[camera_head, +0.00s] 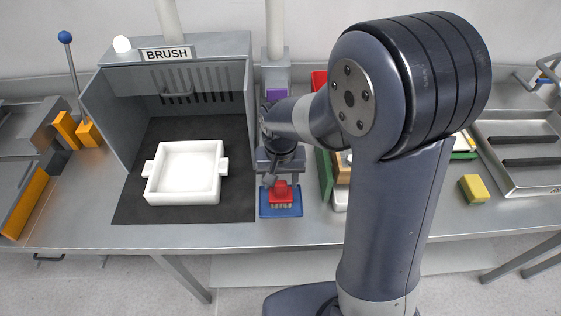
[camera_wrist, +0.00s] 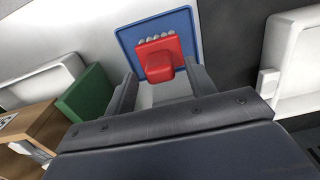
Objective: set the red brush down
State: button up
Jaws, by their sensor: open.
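The red brush (camera_head: 281,192) rests on a small blue mat (camera_head: 269,212) on the metal bench, just right of the dark mat. Its pale bristles show at its front edge. In the wrist view the red brush (camera_wrist: 160,58) lies on the blue mat (camera_wrist: 187,28), just beyond my fingers. My gripper (camera_wrist: 160,85) is open, with one finger on each side of the brush's near end and a gap to both. In the head view my gripper (camera_head: 280,175) is right above the brush and partly hidden by my arm.
A green block (camera_wrist: 86,92) stands near the gripper. A yellow sponge (camera_head: 474,189) and a metal tray (camera_head: 520,180) lie to the right.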

notch_tip(320, 180, up, 9)
jog(key=shift+f, duration=0.1)
dwell(0.3)
jog(key=shift+o, duration=0.9)
jog(key=shift+w+d, duration=0.1)
jog(key=o, duration=0.9)
jog(key=w+d+r+m+t+y, duration=0.1)
jog(key=w+d+r+m+t, duration=0.1)
jog(key=r+m, duration=0.1)
jog(key=w+d+r+m+t+y+p, duration=0.1)
jog(key=w+d+r+m+t, duration=0.1)
jog(key=r, duration=0.3)
jog(key=w+d+r+m+t+y+p, duration=0.1)
jog(key=w+d+r+m+y, duration=0.1)
jog(key=w+d+r+m, duration=0.1)
jog(key=shift+w+d+r+m+t, duration=0.1)
jog(key=shift+d+r+m+t, duration=0.3)
jog(key=shift+d+r+m, duration=0.5)
jog(key=shift+c, duration=0.2)
jog(key=b+x, duration=0.5)
jog(key=x, duration=0.4)
jog(key=shift+w+a+m, duration=0.25)
jog(key=shift+w+m, duration=0.15)
jog(key=shift+w, duration=0.05)
